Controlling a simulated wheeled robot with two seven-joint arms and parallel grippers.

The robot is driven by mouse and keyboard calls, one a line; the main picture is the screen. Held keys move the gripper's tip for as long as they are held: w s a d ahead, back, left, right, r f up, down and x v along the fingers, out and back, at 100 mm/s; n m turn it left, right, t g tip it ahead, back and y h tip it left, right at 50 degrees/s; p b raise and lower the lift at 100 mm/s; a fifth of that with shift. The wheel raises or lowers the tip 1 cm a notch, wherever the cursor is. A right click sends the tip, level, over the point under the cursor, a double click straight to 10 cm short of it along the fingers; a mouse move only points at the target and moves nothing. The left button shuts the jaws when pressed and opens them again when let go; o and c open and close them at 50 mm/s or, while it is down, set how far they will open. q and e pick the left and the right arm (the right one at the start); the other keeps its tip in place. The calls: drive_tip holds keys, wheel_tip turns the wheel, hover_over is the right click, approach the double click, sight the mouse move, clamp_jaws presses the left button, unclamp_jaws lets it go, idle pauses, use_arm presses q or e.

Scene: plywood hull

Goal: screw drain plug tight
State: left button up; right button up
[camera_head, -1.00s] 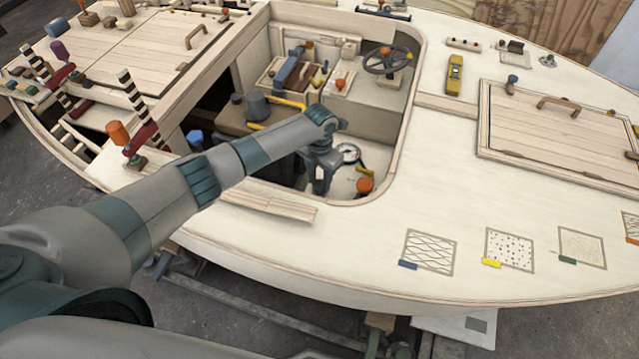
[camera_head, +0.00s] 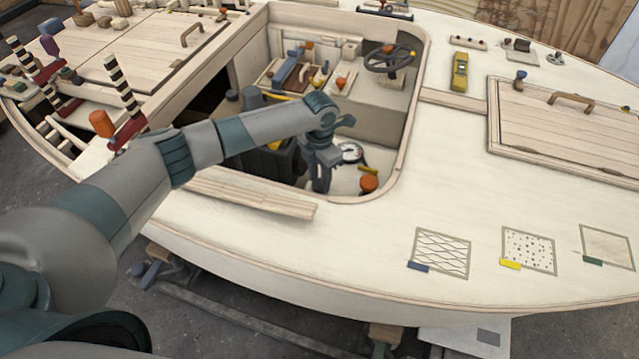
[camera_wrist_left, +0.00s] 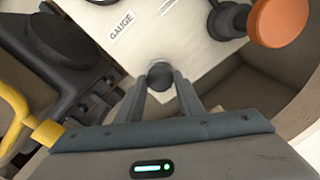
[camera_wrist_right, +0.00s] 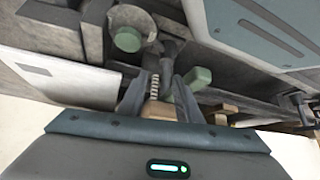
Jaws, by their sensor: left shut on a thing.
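My left gripper (camera_head: 320,186) reaches down into the open cockpit, near the white gauge panel. In the left wrist view its two fingers (camera_wrist_left: 161,82) are shut on a small dark round knob (camera_wrist_left: 160,74), which I take to be the drain plug. The knob's lower part and any thread are hidden, so I cannot tell how deep it sits. My right gripper (camera_wrist_right: 160,84) shows only in its own wrist view. Its fingers are apart, with nothing clearly held between them.
An orange knob (camera_head: 368,183) and a round gauge (camera_head: 351,152) are close to the left gripper. A steering wheel (camera_head: 389,59) stands farther back. The cockpit rim (camera_head: 400,165) surrounds the arm. Below the right gripper are stand parts and a green round piece (camera_wrist_right: 127,39).

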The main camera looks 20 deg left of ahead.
use_arm(q)
drive_tip(key=shift+w+a+r+b, duration=0.1)
drive_tip(key=shift+w+b, duration=0.15)
drive_tip(key=shift+b, duration=0.05)
drive_tip(key=m+b, duration=0.1)
drive_tip(key=b, duration=0.2)
drive_tip(key=shift+r+b, duration=0.2)
drive_tip(key=shift+b, duration=0.25)
use_arm(e)
drive_tip(key=shift+s+d+f+g+h, duration=0.2)
drive_tip(key=shift+s+d+f+g, duration=0.25)
drive_tip(key=shift+d+f, duration=0.2)
drive_tip(key=shift+s+d+f+g+h, duration=0.2)
drive_tip(key=shift+s+d+f+g, duration=0.15)
drive_tip(key=shift+d+f+g, duration=0.3)
drive_tip(key=shift+s+d+f+g+h, duration=0.2)
drive_tip(key=shift+s+d+f+g, duration=0.25)
drive_tip(key=shift+d, duration=0.25)
use_arm(q)
drive_tip(key=o, duration=1.1)
drive_tip(key=shift+c, duration=0.2)
drive_tip(key=shift+s, duration=0.15)
drive_tip(key=shift+f, duration=0.15)
